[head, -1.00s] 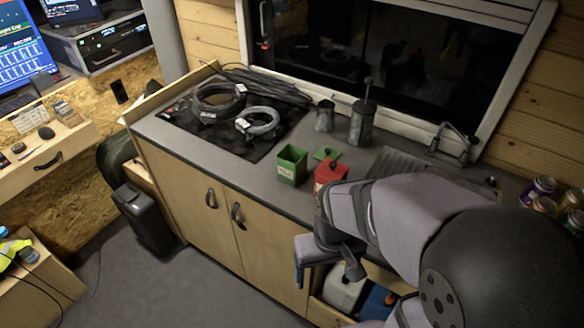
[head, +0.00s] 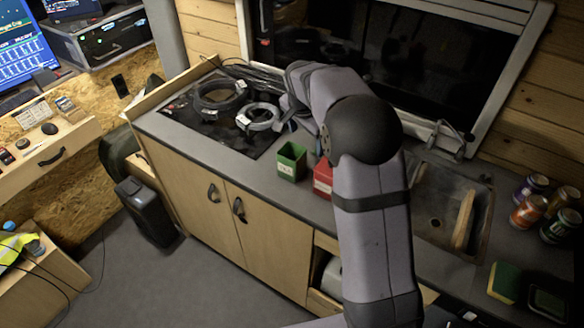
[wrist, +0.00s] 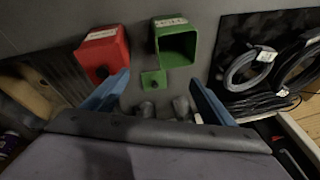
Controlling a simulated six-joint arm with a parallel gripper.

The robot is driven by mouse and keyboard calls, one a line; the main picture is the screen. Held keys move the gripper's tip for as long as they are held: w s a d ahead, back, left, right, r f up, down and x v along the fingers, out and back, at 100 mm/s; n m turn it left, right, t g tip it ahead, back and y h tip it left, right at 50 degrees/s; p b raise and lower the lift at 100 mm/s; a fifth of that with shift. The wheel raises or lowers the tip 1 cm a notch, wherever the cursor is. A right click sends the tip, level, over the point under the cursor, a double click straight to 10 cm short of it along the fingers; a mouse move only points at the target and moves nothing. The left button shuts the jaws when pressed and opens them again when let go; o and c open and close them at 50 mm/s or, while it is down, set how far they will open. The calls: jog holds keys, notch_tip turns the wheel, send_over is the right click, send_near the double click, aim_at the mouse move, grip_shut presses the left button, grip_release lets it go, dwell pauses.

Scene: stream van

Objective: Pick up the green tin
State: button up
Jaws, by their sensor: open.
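The green tin (head: 291,162) stands open on the grey counter, a square box with a pale label on its front. In the wrist view the green tin (wrist: 176,42) is open-topped, beyond the fingertips and right of centre. Its small green lid (wrist: 153,80) with a knob lies beside it. A red tin (head: 322,177) stands to its right, partly behind my arm; the wrist view shows the red tin (wrist: 103,52) lidded, with a dark knob. My gripper (wrist: 158,78) is open and empty above the counter, its blue fingers apart. The head view mostly hides it.
Coiled cables (head: 219,100) lie on the dark hob left of the tins. A sink (head: 437,205) and several cans (head: 530,210) are to the right. In the wrist view, grey vessels (wrist: 180,106) show between the fingers near the gripper. A window stands behind the counter.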

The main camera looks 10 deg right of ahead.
aim_at(294, 157)
jog(key=a+f+n, duration=0.1)
jog(key=f, duration=0.1)
jog(key=w+a+f+n+h, duration=0.1)
jog(key=f, duration=0.1)
jog(key=w+a+f+n, duration=0.1)
jog(key=f, duration=0.2)
jog(key=shift+w+a+f, duration=0.1)
jog(key=shift+w+a, duration=0.05)
jog(key=shift+a, duration=0.25)
jog(key=shift+p+x, duration=0.7)
jog(key=shift+x, duration=1.4)
jog(key=shift+d, duration=0.1)
jog(key=c, duration=1.4)
jog(key=shift+o, duration=0.2)
notch_tip(294, 157, up, 10)
jog(key=b, duration=0.3)
